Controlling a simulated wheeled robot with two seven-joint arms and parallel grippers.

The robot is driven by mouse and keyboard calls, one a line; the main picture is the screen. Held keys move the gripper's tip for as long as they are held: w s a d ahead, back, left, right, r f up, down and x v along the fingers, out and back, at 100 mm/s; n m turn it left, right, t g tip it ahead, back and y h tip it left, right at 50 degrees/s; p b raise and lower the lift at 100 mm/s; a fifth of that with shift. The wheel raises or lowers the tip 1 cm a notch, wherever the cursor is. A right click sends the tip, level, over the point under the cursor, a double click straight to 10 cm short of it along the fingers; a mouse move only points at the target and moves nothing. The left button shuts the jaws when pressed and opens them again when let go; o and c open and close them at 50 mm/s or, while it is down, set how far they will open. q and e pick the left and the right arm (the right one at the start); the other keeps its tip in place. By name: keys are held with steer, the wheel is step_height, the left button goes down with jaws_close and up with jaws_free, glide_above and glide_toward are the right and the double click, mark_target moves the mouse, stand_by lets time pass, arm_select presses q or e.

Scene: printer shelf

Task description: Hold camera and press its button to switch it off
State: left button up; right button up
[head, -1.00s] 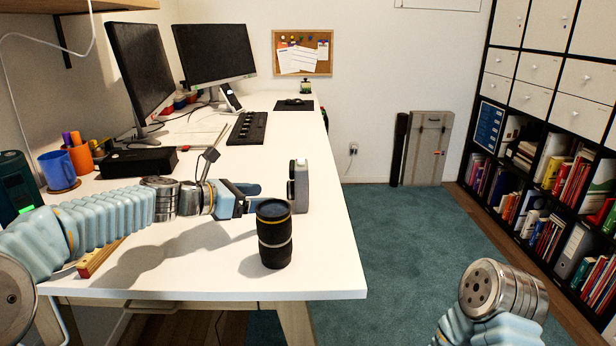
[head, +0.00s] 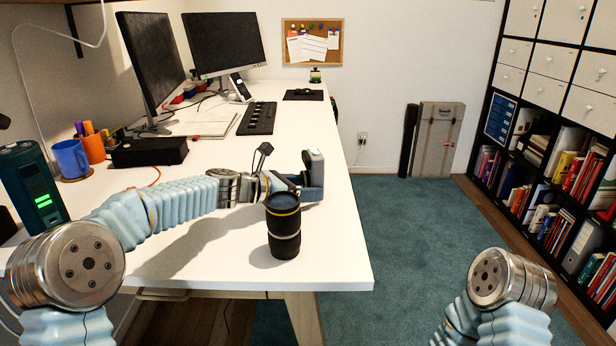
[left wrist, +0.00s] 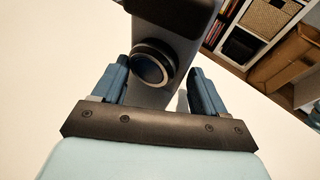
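The camera (head: 317,157), a grey and black body, stands near the right edge of the white desk. My left gripper (head: 309,185) is around it, with a blue finger covering its lower part in the head view. In the left wrist view the camera's round dark lens (left wrist: 152,66) faces me between the two fingers. The fingers (left wrist: 156,88) of my left gripper are wide apart, one on each side of the body; I cannot tell whether both touch it. The camera's button is not distinguishable. My right gripper is out of view; only part of that arm shows.
A black lens-like cup (head: 284,226) stands just in front of the camera and my left gripper. The desk (head: 200,262) is clear near its front edge. Further back are a keyboard (head: 257,118), a black box (head: 149,152) and a blue mug (head: 70,158). Open carpet (head: 420,235) lies right.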

arm_select(q)
steer(key=shift+c, duration=0.3)
steer(key=c, duration=0.4)
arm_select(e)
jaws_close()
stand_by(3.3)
